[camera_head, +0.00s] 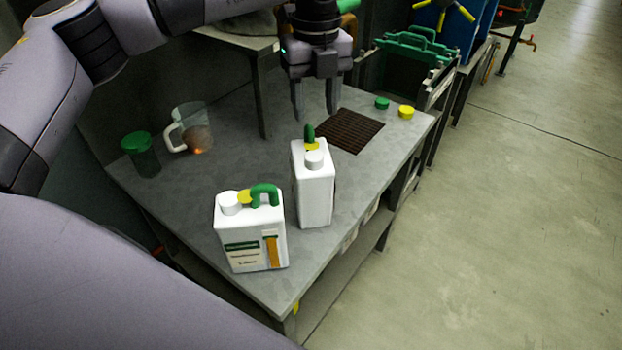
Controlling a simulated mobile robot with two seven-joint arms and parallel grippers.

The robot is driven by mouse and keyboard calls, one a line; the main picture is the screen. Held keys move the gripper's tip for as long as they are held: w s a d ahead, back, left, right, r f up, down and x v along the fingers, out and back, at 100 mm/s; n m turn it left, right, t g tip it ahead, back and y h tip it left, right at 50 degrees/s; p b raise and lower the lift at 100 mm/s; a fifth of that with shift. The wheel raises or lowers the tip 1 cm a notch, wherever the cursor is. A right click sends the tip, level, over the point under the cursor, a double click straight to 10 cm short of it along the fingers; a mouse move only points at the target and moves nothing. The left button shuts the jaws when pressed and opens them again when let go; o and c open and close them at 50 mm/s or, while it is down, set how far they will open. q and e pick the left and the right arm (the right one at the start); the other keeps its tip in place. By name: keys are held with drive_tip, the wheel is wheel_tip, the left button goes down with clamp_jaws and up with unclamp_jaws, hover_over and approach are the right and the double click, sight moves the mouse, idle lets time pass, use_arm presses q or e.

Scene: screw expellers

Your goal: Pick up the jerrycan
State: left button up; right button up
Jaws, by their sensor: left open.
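Two white jerrycans stand upright on the grey table. The nearer jerrycan (249,232) has a white cap, a green handle with a yellow part, and a label facing the camera. The other jerrycan (314,192) stands behind and to the right, seen from its narrow side, with a white cap and a green handle at the top. My left gripper (316,117) points down with its two fingers apart and empty. In the picture it is just above the rear jerrycan's handle, apart from it. My right gripper does not show.
The table (232,119) also holds a clear jug (195,130), a green-lidded container (142,155), a dark grate (350,131), a green cap (382,103) and a yellow cap (406,112). A green crate (413,50) stands behind. The floor at right is clear.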

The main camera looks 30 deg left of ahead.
sight(311, 130)
use_arm(q)
drive_tip(key=shift+w+a, duration=0.15)
drive_tip(key=shift+a, duration=0.15)
drive_tip(key=shift+f, duration=0.4)
drive_tip(key=f, duration=0.4)
drive_tip(key=s+f, duration=0.1)
drive_tip(key=f, duration=0.1)
clamp_jaws()
drive_tip(key=shift+w+r, duration=0.1)
idle(0.7)
